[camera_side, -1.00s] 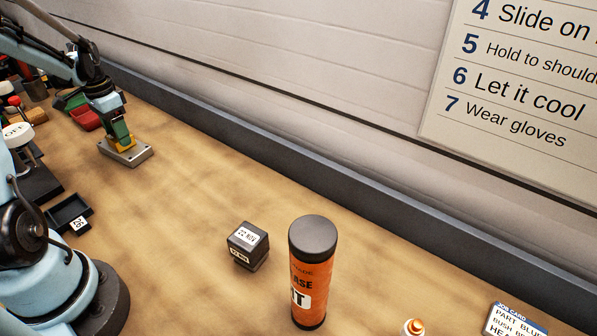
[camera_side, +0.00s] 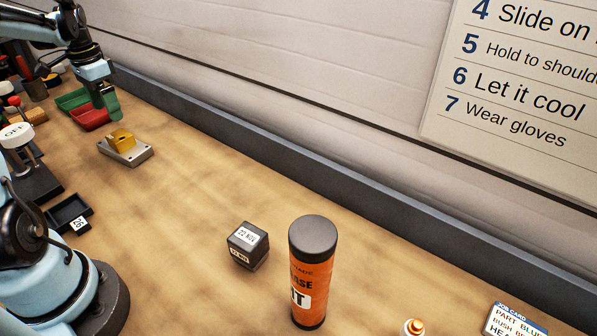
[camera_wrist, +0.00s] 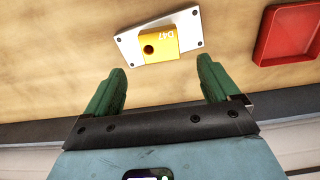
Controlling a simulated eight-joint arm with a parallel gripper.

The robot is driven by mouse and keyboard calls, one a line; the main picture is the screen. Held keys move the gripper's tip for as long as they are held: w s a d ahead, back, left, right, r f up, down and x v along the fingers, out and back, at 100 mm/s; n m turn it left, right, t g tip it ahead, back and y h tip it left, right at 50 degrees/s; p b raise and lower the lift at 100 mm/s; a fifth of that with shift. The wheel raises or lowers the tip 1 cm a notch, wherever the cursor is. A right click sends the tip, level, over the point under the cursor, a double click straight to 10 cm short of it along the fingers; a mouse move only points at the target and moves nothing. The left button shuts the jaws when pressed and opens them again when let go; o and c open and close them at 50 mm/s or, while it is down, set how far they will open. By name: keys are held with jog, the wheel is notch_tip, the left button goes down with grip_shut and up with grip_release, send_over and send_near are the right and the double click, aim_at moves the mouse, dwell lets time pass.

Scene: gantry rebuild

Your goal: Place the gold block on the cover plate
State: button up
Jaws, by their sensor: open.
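The gold block (camera_side: 122,139) rests on the grey cover plate (camera_side: 136,155) on the bench at the left. In the wrist view the gold block (camera_wrist: 160,45) bears the mark D47 and a dark round hole, and it lies over the middle of the pale cover plate (camera_wrist: 192,30). The plate's corner holes show around it. My gripper (camera_wrist: 158,85) has its two green fingers apart with nothing between them. In the side view my gripper (camera_side: 112,112) is above and behind the block, clear of it.
A red tray (camera_side: 88,117) and a green tray (camera_side: 72,99) stand behind the plate. A black tray (camera_side: 70,213) is at the left. A dark labelled cube (camera_side: 248,246) and an orange canister (camera_side: 312,285) stand in front. The middle of the bench is clear.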

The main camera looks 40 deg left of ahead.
notch_tip(320, 180, up, 4)
jog(key=w+d+r+t+y, duration=0.1)
jog(key=w+d+t, duration=0.1)
jog(key=d, duration=0.7)
jog(key=w+d+r+t, duration=0.1)
jog(key=w+d, duration=0.2)
jog(key=d, duration=0.7)
jog(key=s+d+f+t, duration=0.1)
jog(key=d+f+t, duration=0.1)
jog(key=d, duration=0.5)
jog(key=s+d+f+t+h, duration=0.1)
jog(key=s+d+t, duration=0.1)
jog(key=d, duration=0.6)
jog(key=shift+s+f, duration=0.3)
jog(key=shift+f, duration=0.05)
